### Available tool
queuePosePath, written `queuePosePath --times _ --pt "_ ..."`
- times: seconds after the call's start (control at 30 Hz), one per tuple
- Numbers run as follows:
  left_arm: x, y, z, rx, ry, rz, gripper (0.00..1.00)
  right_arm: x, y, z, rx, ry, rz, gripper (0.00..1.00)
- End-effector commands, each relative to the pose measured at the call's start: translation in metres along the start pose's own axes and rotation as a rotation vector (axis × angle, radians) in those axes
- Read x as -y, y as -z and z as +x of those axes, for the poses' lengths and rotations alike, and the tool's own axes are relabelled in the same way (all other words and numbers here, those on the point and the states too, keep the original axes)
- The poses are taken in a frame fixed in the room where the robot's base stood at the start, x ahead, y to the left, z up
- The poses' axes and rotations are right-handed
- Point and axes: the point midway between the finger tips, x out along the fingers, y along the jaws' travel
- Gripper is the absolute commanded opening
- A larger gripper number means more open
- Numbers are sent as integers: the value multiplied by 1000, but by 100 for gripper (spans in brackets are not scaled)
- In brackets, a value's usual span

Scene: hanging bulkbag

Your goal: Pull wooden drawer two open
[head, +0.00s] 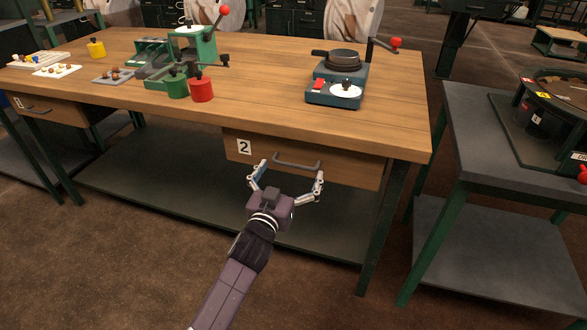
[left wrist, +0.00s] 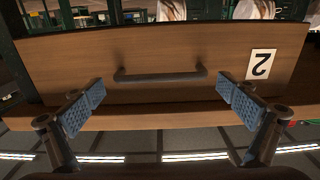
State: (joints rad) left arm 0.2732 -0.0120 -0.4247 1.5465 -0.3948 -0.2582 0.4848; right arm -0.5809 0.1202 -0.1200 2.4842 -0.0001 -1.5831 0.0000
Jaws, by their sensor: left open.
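Wooden drawer two (head: 340,173) is set under the right part of the workbench top and looks shut. A white label with a black 2 (head: 244,147) is on its left side. Its dark bar handle (head: 298,163) is in the middle of the front. My left gripper (head: 291,174) is open in front of the drawer, its fingers spread to either side of the handle and apart from it. In the left wrist view, which looks upside down, the handle (left wrist: 160,75) lies ahead of the two blue-padded fingertips (left wrist: 157,104), with nothing between them. My right gripper is out of view.
The wooden workbench (head: 265,85) carries a hotplate (head: 338,82), a green press (head: 190,55), and red (head: 201,89) and green canisters. Drawer one (head: 48,108) is at the far left. A grey side table (head: 480,135) stands to the right. Open floor lies in front.

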Motion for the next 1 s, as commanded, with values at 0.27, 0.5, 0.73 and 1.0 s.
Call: queuePosePath --times 0.27,0.5,0.73,1.0 --pt "0 -1 21 1 0 1 100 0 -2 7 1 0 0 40" --pt "0 -1 22 1 0 1 100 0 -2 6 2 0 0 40" --pt "0 -1 21 1 0 1 75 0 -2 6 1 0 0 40" --pt "0 -1 21 1 0 1 52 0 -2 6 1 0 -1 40"
